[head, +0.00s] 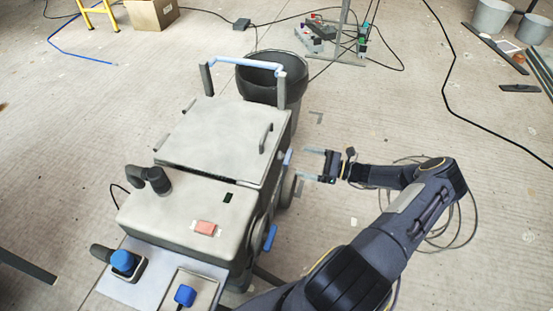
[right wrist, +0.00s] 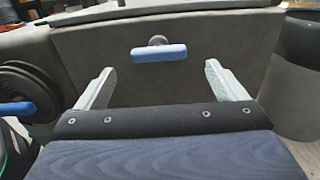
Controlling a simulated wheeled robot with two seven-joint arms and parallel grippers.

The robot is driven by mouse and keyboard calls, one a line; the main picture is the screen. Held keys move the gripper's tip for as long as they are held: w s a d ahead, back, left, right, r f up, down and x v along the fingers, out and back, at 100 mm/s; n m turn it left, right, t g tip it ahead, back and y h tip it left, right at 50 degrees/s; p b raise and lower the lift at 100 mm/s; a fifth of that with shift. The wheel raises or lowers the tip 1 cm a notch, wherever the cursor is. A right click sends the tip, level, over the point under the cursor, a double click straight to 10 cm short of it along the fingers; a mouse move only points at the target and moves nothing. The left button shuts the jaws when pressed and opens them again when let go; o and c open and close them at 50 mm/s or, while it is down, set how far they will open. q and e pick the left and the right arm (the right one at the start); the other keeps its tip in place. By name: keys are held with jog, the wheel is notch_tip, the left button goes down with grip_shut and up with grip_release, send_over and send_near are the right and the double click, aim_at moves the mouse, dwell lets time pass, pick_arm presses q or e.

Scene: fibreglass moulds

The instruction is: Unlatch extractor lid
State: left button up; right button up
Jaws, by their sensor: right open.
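The grey extractor (head: 175,215) stands left of centre in the head view. Its pale lid (head: 220,135) lies flat and closed on top, with a dark handle near its right edge. A blue-gripped latch (head: 287,158) sits on the extractor's right side; the right wrist view shows this latch (right wrist: 158,53) as a blue bar on a round mount, lying level. My right gripper (head: 303,164) is open and empty beside it, its fingers (right wrist: 159,75) apart on either side of the bar and short of it in that view. My left gripper is not in view.
A second blue handle (head: 270,238) is on the same side, nearer the front. A black bin (head: 262,82) stands behind the extractor, close to its blue push bar (head: 245,63). A metal stand with cables (head: 340,40) is at the back.

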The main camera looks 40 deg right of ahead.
aim_at(288, 155)
jog(key=b+x, duration=0.1)
jog(key=x, duration=0.6)
jog(key=shift+a, duration=0.15)
jog(key=shift+c, duration=0.3)
jog(key=c, duration=0.9)
